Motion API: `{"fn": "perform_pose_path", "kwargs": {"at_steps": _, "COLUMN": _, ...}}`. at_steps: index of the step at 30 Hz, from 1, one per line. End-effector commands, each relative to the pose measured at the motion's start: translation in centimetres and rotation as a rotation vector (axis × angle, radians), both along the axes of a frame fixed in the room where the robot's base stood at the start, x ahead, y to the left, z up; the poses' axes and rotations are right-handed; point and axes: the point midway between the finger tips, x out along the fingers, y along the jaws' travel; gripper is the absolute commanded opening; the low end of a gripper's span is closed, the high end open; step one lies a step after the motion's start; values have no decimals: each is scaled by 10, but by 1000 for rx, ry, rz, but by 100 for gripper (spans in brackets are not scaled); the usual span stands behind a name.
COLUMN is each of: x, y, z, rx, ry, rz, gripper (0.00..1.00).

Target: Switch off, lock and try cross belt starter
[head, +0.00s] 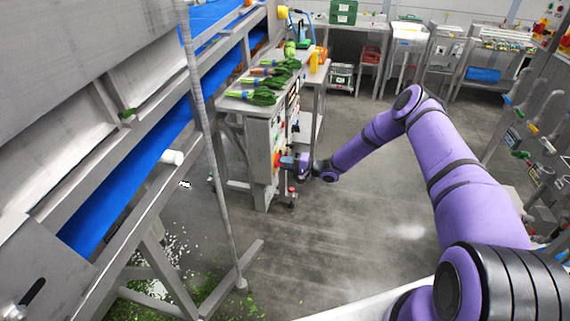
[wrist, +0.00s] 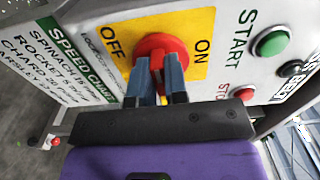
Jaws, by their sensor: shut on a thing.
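The starter's red rotary switch (wrist: 157,46) sits on a yellow plate (wrist: 196,22) marked OFF on the left and ON on the right. My gripper (wrist: 158,72) is shut on the switch's red handle, one blue-grey finger on each side. The fingers hide part of the handle, and I cannot tell exactly which mark it points to. In the head view my gripper (head: 287,162) is at the side of the grey starter cabinet (head: 259,145). A green START button (wrist: 272,42) and a red STOP button (wrist: 243,94) are right of the switch. I cannot make out a lock.
A speed chart (wrist: 70,60) is left of the switch. Bundles of greens (head: 262,84) lie on the bench above the cabinet. A blue conveyor belt (head: 125,180) in a steel frame runs along the left. Pipes and valves stand at right. The middle floor (head: 340,240) is clear.

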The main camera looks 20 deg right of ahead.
Motion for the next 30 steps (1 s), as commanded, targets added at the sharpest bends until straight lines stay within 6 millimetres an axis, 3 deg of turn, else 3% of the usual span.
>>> {"fn": "perform_pose_path", "kwargs": {"at_steps": 1, "x": 0, "y": -2, "z": -1, "rx": -4, "ry": 0, "rz": -2, "gripper": 18}}
{"fn": "perform_pose_path", "kwargs": {"at_steps": 4, "x": 0, "y": -2, "z": -1, "rx": -3, "ry": 1, "rz": -2, "gripper": 39}}
{"fn": "perform_pose_path", "kwargs": {"at_steps": 16, "x": -4, "y": -8, "z": 0, "rx": -2, "ry": 1, "rz": -1, "gripper": 39}}
{"fn": "perform_pose_path", "kwargs": {"at_steps": 30, "x": -44, "y": -78, "z": -1, "rx": -2, "ry": 1, "rz": -3, "gripper": 39}}
